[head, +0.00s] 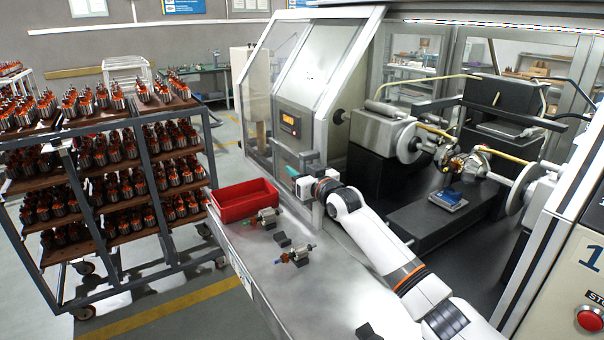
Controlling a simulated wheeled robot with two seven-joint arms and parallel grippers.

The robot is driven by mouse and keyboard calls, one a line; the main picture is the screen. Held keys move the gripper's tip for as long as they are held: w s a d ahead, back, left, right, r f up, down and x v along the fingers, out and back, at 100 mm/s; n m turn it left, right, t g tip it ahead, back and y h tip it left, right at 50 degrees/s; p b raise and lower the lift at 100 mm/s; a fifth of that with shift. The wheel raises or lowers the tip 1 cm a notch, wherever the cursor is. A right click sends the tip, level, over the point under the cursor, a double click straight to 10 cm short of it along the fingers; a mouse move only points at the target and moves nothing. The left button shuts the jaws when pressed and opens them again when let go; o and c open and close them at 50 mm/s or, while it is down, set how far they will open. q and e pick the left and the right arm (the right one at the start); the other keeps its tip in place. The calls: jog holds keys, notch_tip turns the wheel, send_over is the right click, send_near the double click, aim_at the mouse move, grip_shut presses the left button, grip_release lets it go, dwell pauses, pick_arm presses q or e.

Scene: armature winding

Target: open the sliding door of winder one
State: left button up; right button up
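Winder one, marked with a "1" at the right, shows its inside through a wide opening. The sliding door (322,62), a pale-framed panel with a slanted clear window, stands at the left side of this opening. My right gripper (293,173) is at the lower part of the door's left side, close to a small grey upright piece there. Its fingers are small and partly hidden by the wrist, so I cannot tell whether they are open or touch the door. My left gripper is not in view.
A steel table (335,292) below my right arm holds a red bin (244,203) and armatures (296,254) on dark rests. A rack (150,118) full of armatures stands at the left. Inside the winder, an armature (455,165) sits between two round discs. A red stop button (590,319) is at lower right.

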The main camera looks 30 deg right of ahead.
jog(key=shift+s+p, duration=0.5)
jog(key=shift+s, duration=0.05)
jog(key=s+d+p, duration=0.1)
jog(key=s+p, duration=0.5)
jog(key=s, duration=0.5)
